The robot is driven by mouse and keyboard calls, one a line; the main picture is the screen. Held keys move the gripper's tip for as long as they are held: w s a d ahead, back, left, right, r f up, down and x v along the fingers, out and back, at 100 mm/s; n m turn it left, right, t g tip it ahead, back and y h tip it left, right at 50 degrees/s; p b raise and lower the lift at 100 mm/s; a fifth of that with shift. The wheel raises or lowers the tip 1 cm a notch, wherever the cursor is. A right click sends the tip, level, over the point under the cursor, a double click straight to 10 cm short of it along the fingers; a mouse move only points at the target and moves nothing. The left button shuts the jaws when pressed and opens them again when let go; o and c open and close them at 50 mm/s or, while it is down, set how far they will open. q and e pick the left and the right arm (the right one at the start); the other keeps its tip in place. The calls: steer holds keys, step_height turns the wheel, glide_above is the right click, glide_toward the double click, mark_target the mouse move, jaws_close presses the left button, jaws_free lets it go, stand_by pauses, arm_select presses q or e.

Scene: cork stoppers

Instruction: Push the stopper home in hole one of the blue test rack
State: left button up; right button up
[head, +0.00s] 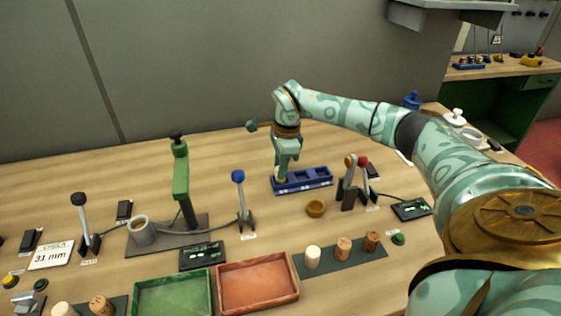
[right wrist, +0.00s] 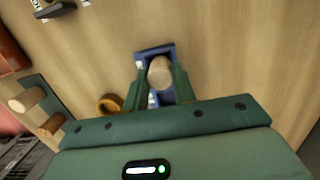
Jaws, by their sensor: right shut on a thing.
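The blue test rack (head: 318,184) lies on the bench near the middle of the head view, its long side running left to right, with open square holes on its right part. My right gripper (head: 281,177) points down over the rack's left end. In the right wrist view a light tan stopper (right wrist: 160,72) sits between the two green fingers, which are shut on it. The blue rack (right wrist: 153,49) shows behind the stopper there. How deep the stopper sits in the hole is hidden by the fingers. My left gripper is not in view.
A small tan ring (head: 316,208) lies just in front of the rack. Levers with red and tan knobs (head: 350,185) stand close on its right, a blue-knobbed lever (head: 239,190) on its left. Several stoppers (head: 343,248) stand on a dark mat beside a red tray (head: 257,308) and green tray (head: 172,311).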

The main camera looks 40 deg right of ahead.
steer(key=shift+f, duration=0.45)
steer(key=o, duration=1)
steer(key=shift+r, duration=0.1)
step_height(320, 180, up, 16)
steer(key=s+d+p, duration=0.1)
steer(key=p, duration=0.3)
steer(key=shift+d+p, duration=0.3)
steer(key=shift+d, duration=0.05)
steer(key=shift+r, duration=0.1)
